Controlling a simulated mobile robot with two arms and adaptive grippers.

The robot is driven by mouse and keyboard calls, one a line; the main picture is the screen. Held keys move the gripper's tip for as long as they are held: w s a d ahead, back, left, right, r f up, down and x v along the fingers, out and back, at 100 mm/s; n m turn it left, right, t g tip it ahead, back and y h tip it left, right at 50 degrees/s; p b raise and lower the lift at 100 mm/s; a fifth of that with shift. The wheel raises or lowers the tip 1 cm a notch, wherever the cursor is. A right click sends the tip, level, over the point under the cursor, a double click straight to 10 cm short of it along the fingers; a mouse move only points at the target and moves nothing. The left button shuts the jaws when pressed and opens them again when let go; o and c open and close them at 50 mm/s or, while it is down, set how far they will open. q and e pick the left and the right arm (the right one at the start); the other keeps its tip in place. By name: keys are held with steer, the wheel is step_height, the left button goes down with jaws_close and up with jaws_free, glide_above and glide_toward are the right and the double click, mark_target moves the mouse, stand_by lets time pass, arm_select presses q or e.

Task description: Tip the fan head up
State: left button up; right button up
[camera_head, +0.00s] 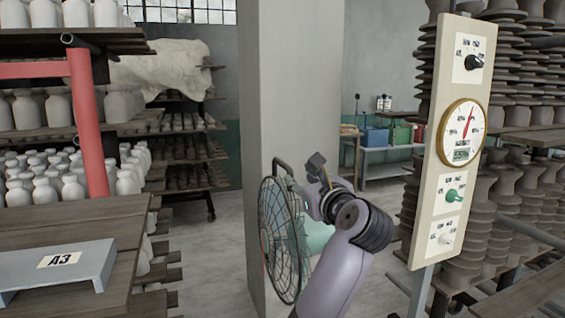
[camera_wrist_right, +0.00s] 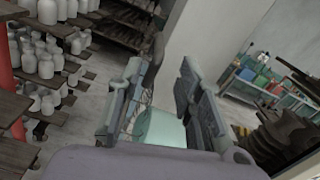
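The fan head has a dark round wire cage (camera_head: 275,240) with a pale green motor housing (camera_head: 318,236) behind it. The cage looks upright and nearly edge-on, facing left. A dark loop handle (camera_head: 281,165) stands at the cage's top. My right gripper (camera_head: 316,168) is just right of the handle and above the housing, partly hiding the fan. In the right wrist view its two fingers (camera_wrist_right: 160,88) stand apart, with the green housing (camera_wrist_right: 160,127) beyond and between them. I cannot tell whether a finger touches the fan. My left gripper is not in view.
A panel with a round gauge and knobs (camera_head: 452,190) stands close on the right. A grey pillar (camera_head: 290,80) rises behind the fan. Racks of white bottles (camera_head: 75,180) and a table with a grey A3 stand (camera_head: 60,270) are at left. Bare floor lies between.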

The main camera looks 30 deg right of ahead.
glide_toward(283, 162)
steer(key=shift+w+d+f+p, duration=0.2)
steer(key=shift+w+f, duration=0.05)
steer(key=shift+w, duration=0.35)
steer(key=shift+w+d+f+p, duration=0.15)
steer(key=shift+w+d+f, duration=0.05)
steer(key=shift+w, duration=0.4)
steer(key=p+x, duration=0.1)
steer(key=x, duration=0.3)
steer(key=shift+w+r, duration=0.1)
steer(key=shift+w, duration=0.3)
steer(key=shift+p+x, duration=0.3)
steer(key=shift+x, duration=0.8)
steer(key=shift+w+d, duration=0.1)
steer(key=shift+w, duration=0.35)
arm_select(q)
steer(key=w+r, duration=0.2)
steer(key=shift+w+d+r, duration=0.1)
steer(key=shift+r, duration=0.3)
arm_select(e)
steer(key=shift+c, duration=0.5)
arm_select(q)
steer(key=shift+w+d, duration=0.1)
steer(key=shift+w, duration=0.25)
arm_select(e)
jaws_close()
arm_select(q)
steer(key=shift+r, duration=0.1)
